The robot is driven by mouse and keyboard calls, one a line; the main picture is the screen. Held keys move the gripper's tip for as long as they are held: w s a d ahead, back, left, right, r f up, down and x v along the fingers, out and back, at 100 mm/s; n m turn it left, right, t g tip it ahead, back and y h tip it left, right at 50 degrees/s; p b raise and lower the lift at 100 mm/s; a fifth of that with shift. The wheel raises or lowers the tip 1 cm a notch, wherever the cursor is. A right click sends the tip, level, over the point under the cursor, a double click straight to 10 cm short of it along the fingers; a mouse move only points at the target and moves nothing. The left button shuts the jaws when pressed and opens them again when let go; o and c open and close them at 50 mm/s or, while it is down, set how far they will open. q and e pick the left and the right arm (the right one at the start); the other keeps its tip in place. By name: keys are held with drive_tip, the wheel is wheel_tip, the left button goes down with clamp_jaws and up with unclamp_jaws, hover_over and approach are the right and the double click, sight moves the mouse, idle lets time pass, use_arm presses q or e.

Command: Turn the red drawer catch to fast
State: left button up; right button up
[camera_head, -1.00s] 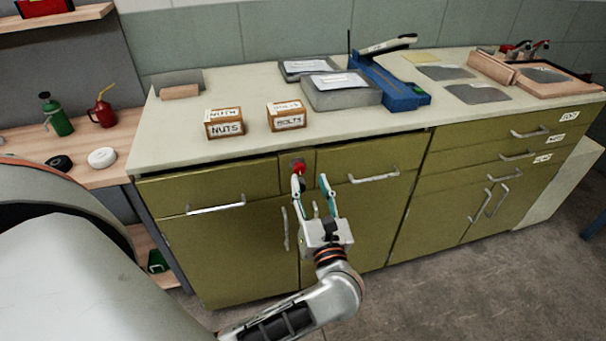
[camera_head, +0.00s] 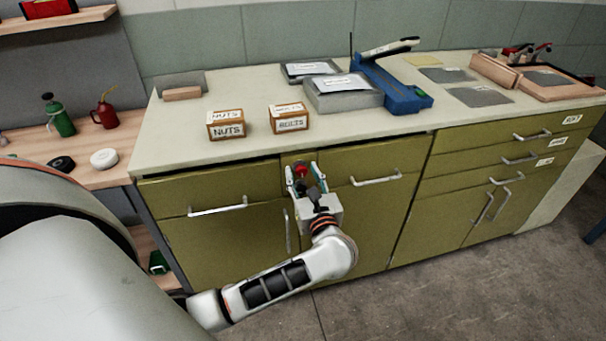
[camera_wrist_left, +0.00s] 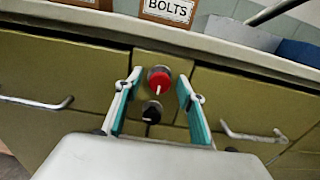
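The red drawer catch (camera_head: 301,170) is a round red knob with a light pointer mark, set in the narrow panel between two drawers under the worktop. In the left wrist view the red catch (camera_wrist_left: 160,79) lies between and just beyond my fingertips, with a dark knob (camera_wrist_left: 152,111) below it. My left gripper (camera_head: 303,174) is open, its two fingers on either side of the red catch. In the left wrist view a gap shows between each finger of the left gripper (camera_wrist_left: 159,84) and the catch. I cannot tell whether either finger touches it. My right gripper is not in view.
Drawer handles stand out on the left (camera_head: 217,206) and right (camera_head: 376,180) of the catch panel. Boxes labelled nuts (camera_head: 226,125) and bolts (camera_head: 289,118) stand on the worktop above. A blue lever tool (camera_head: 400,95) stands further back. The floor in front is clear.

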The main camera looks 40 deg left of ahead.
use_arm(q)
drive_tip(key=shift+c, duration=0.4)
drive_tip(key=c, duration=1)
